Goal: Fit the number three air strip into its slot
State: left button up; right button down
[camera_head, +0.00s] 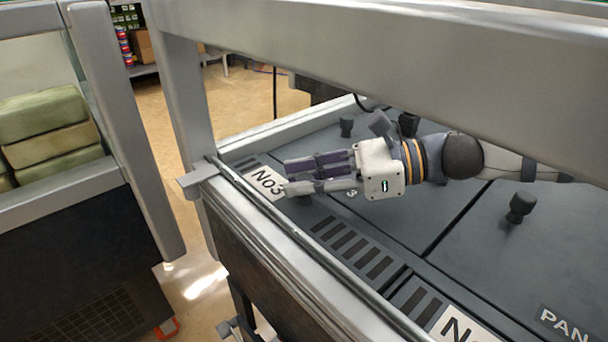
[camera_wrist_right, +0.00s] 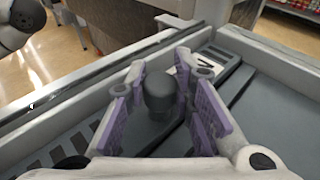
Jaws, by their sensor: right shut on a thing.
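The number three air strip, a dark grey strip with a white "No3" label (camera_head: 265,182), lies along the front edge of the machine top at its left end in the head view. My right gripper (camera_head: 288,178) reaches in from the right, low over the strip and just beside the label. In the right wrist view its purple-padded fingers (camera_wrist_right: 160,75) stand on both sides of a dark round knob (camera_wrist_right: 158,95), shut on it. The label and vents (camera_wrist_right: 215,52) show beyond the fingers. I cannot tell whether the strip sits flush. My left gripper is not in view.
Dark slotted vents (camera_head: 352,246) run along the front edge, then another labelled strip (camera_head: 465,328). Black knobs (camera_head: 520,206) stand on the grey panels. A thick grey frame beam (camera_head: 400,50) crosses above my arm, with a corner post (camera_head: 182,90) at left.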

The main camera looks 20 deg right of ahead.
jog(key=shift+f, duration=0.5)
jog(key=c, duration=1.3)
grip_release()
jog(key=v, duration=1.2)
